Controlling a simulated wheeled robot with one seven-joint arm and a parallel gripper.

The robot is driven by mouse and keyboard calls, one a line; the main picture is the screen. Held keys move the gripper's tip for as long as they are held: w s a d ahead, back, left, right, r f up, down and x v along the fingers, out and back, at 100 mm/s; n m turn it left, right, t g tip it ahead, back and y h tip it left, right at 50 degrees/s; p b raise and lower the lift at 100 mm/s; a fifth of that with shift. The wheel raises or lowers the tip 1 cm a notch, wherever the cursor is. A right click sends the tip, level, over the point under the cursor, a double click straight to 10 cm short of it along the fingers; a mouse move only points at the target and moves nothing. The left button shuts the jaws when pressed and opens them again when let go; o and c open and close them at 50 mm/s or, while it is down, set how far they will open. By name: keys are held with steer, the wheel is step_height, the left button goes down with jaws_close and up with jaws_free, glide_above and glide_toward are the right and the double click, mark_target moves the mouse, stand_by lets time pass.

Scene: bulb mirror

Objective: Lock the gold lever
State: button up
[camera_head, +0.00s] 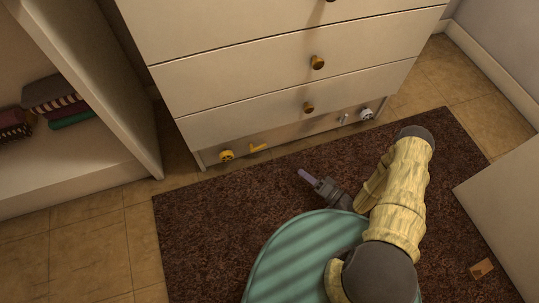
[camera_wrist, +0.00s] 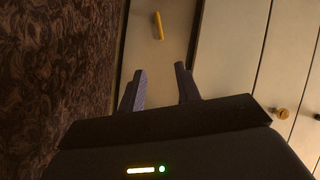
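The gold lever (camera_head: 258,148) is on the low panel under the bottom drawer, just right of a gold round knob (camera_head: 227,156). In the head view its handle points right, roughly level. In the wrist view the lever (camera_wrist: 158,26) shows as a short yellow bar on the pale panel, beyond my fingertips and roughly in line with the gap between them. My gripper (camera_head: 307,177) is low over the rug, in front of the panel and right of the lever. In the wrist view its two fingers (camera_wrist: 161,70) are apart with nothing between them, and it does not touch the lever.
A silver lever (camera_head: 343,118) and a silver round knob (camera_head: 366,114) are farther right on the same panel. Drawers with round knobs (camera_head: 308,107) rise above it. A shelf unit (camera_head: 90,80) stands left, a pale box-like piece (camera_head: 510,190) right. The dark rug (camera_head: 215,210) is mostly clear.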

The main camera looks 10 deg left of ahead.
steer(key=shift+s, duration=0.1)
steer(key=shift+a, duration=0.1)
steer(key=b+x, duration=0.9)
steer(key=x, duration=0.8)
steer(key=shift+a, duration=0.1)
steer(key=shift+c, duration=0.4)
